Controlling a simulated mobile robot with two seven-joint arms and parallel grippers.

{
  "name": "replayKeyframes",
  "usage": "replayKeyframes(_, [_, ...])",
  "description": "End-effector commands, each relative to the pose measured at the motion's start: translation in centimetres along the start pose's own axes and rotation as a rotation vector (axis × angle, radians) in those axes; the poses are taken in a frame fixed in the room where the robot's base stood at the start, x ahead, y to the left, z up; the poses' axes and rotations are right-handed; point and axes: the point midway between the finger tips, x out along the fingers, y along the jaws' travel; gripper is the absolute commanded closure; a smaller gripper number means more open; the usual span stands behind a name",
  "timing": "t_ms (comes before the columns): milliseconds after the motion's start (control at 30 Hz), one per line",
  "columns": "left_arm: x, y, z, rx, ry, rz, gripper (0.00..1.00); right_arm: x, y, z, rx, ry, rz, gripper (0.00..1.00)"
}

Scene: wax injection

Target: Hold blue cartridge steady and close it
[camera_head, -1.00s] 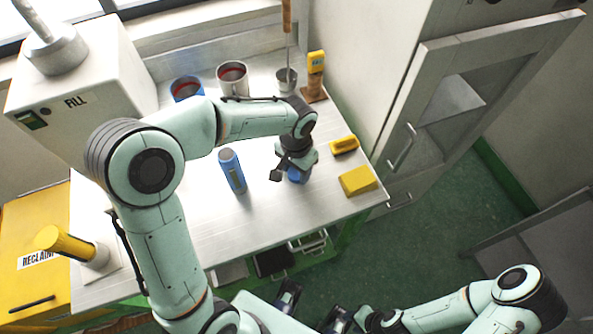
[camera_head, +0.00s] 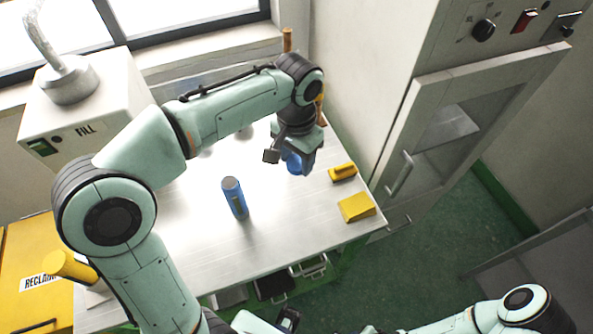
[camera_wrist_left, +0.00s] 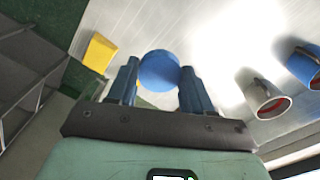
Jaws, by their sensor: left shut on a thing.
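The blue cartridge (camera_head: 234,198) stands upright on the metal table, left of my left gripper in the head view. Its top end looks dark; I cannot tell whether it is capped. My left gripper (camera_head: 292,160) points down above the table and is shut on a round blue piece (camera_head: 295,163), perhaps a cap. In the left wrist view this piece (camera_wrist_left: 159,70) shows as a plain blue disc between the two fingers of the left gripper (camera_wrist_left: 157,92).
A yellow-handled tool (camera_head: 342,173) and a yellow wedge (camera_head: 356,207) lie at the table's right side. The left wrist view shows a grey cup (camera_wrist_left: 258,92) and a blue cup (camera_wrist_left: 302,62). A FILL machine (camera_head: 85,110) stands back left. The metal table (camera_head: 275,225) is clear around the cartridge.

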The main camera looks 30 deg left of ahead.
Motion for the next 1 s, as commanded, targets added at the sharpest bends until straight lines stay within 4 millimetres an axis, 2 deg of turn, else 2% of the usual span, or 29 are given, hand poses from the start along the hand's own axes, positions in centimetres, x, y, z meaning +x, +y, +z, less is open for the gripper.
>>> replayKeyframes(33, [-1.1, 0.0, -0.1, 0.0, 0.003, 0.0, 0.78, -0.3, -0.1, -0.1, -0.001, 0.002, -0.001, 0.57])
replayKeyframes(200, [-2.7, 0.0, 0.0, 0.0, 0.0, 0.0, 0.78, -0.7, -0.3, -0.2, -0.001, 0.004, -0.001, 0.57])
replayKeyframes(633, [-3.0, 0.0, 0.0, 0.0, -0.001, 0.0, 0.78, -0.7, -0.3, -0.2, -0.001, 0.003, -0.001, 0.57])
replayKeyframes(733, [-3.0, 0.0, 0.0, 0.0, -0.001, -0.001, 0.78, -0.7, -0.3, -0.2, -0.001, 0.003, -0.001, 0.25])
replayKeyframes(1000, [-2.9, 0.0, 0.0, -0.001, -0.001, -0.001, 0.78, -0.7, -0.3, -0.2, -0.001, 0.003, -0.001, 0.25])
